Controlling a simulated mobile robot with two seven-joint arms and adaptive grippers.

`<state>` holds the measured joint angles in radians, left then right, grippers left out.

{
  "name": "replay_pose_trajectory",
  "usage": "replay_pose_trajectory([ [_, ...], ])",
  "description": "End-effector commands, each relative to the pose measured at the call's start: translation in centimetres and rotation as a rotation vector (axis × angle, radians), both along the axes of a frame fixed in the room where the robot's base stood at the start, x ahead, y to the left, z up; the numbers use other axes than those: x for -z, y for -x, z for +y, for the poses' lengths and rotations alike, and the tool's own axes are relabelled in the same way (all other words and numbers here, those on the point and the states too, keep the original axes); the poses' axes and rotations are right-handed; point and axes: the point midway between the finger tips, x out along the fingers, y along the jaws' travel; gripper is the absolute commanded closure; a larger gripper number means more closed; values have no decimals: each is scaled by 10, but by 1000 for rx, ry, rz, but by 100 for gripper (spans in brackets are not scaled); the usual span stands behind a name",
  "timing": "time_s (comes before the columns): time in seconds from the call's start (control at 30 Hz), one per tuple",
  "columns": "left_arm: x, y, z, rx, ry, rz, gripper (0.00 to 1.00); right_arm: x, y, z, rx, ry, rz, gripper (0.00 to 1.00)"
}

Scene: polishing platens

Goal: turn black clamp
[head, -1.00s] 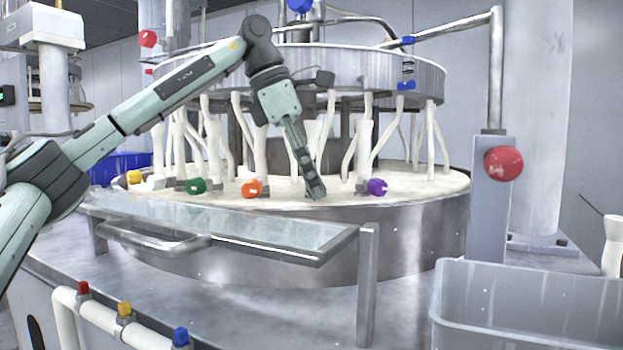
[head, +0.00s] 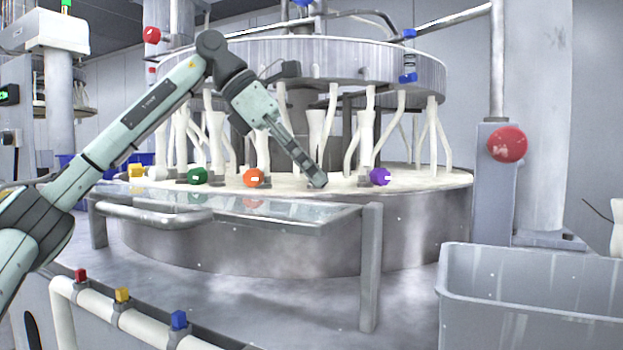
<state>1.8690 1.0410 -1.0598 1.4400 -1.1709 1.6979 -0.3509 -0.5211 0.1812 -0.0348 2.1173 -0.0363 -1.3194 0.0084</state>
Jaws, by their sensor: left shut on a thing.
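A row of coloured clamps stands along the rim of the round platen (head: 410,215) in the head view. My left gripper (head: 318,182) reaches down from the upper left into the gap between the orange clamp (head: 253,178) and the purple clamp (head: 380,177). It is shut, with its dark fingertips low at the pale platen surface. The fingers cover what they grip; from its place in the row I take it for the black clamp, but its shape and turn angle are hidden. My right gripper is out of view.
Green (head: 198,176) and yellow (head: 137,171) clamps stand further left. White bent legs rise behind to the overhead ring (head: 350,62). A glass shelf (head: 270,212) with a handle lies in front. A red knob (head: 507,144) and a grey bin (head: 530,258) are at right.

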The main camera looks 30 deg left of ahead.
Motion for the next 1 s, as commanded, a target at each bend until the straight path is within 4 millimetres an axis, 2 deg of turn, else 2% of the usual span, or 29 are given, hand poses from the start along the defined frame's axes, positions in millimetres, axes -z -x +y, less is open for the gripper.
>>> replay_pose_trajectory([
  [0.27,0,0,0,0,2,-1,100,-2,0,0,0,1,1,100],
  [0.3,0,0,0,0,2,-1,78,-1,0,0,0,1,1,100],
  [0.47,0,0,0,0,2,-1,59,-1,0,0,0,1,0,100],
  [0.8,-3,1,1,0,2,-1,59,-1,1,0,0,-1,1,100],
  [1.0,-25,11,16,-1,4,-5,59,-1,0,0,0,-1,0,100],
])
